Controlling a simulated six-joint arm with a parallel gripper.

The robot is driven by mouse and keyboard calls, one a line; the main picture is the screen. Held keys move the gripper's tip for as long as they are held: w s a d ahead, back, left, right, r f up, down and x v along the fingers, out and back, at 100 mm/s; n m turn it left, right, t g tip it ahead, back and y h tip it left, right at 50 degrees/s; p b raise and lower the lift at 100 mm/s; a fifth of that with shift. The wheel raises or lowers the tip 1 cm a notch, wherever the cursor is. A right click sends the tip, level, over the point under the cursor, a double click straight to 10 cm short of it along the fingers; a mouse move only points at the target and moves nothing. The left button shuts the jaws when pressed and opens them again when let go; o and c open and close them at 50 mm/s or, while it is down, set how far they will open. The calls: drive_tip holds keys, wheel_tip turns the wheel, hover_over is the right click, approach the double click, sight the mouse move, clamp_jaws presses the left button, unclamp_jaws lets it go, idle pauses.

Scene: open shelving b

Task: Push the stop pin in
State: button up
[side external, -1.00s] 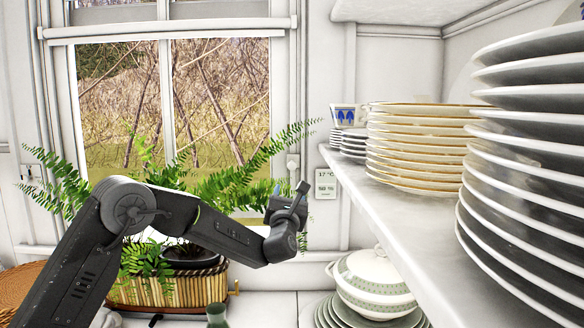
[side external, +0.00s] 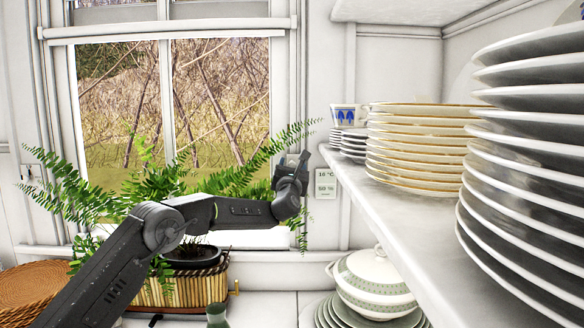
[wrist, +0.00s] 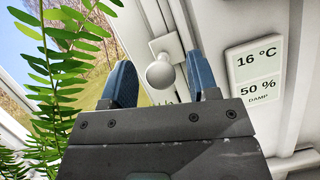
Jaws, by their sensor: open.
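The stop pin (wrist: 160,73) is a white round knob on a small square plate on the white window frame. In the wrist view it appears between the two blue fingertips of my gripper (wrist: 160,62), which is open. I cannot tell how far the knob is from the fingers, and no contact shows. In the side view my gripper (side external: 291,164) is at the right side of the window frame, and the pin is hidden behind it.
A fern (side external: 150,185) in a woven planter (side external: 180,287) stands by the window; its fronds show beside my gripper. A temperature and damp display (wrist: 257,73) hangs on the wall at right. A shelf (side external: 420,215) with plate stacks (side external: 415,150) is farther right.

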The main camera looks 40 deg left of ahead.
drive_tip(key=shift+w+a+r, duration=0.15)
drive_tip(key=shift+w+a, duration=0.1)
clamp_jaws()
idle(0.5)
